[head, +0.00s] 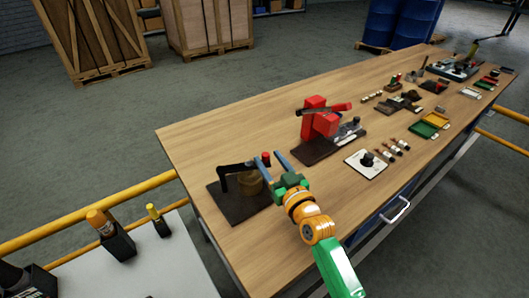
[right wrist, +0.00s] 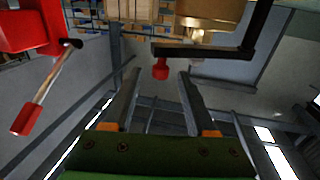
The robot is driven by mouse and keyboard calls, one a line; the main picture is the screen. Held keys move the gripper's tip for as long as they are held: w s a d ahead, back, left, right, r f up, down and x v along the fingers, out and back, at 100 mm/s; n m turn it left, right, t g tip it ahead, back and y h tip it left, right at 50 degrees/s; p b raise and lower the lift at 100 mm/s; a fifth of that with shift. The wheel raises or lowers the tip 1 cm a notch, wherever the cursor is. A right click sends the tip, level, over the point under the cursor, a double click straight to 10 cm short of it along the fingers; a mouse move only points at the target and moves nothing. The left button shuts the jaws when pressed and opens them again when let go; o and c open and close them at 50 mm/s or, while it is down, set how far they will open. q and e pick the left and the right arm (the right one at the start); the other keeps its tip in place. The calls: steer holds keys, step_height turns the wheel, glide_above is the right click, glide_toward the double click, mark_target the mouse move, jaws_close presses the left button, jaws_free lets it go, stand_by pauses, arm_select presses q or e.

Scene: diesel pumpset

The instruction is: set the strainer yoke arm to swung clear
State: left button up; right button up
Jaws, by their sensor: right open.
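The strainer is a brass pot (head: 251,184) on a dark base plate (head: 232,207) at the near left of the bench. Its black yoke arm (head: 235,168) reaches over the pot and ends in a red knob (head: 265,156). My right gripper (head: 272,161) is open and empty, with its fingers at the knob end of the arm. In the right wrist view the red knob (right wrist: 160,69) shows between and just beyond the open fingertips (right wrist: 158,76), with the black arm (right wrist: 205,52) and brass pot (right wrist: 208,18) behind. Contact cannot be told. My left gripper is not in view.
A red lever device (head: 318,122) stands just beyond on the wooden bench (head: 215,138). A white plate with a black knob (head: 367,160) is to the right. Several small parts lie farther back. Yellow rails (head: 62,228) run beside the bench.

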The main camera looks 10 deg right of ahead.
mark_target(267, 159)
steer(key=shift+f+x, duration=0.15)
steer(key=shift+x, duration=0.6)
steer(key=shift+f+x, duration=0.1)
steer(key=shift+x, duration=0.7)
steer(key=shift+s+r, duration=0.1)
steer(key=shift+s, duration=0.05)
steer(key=shift+c, duration=0.3)
jaws_close()
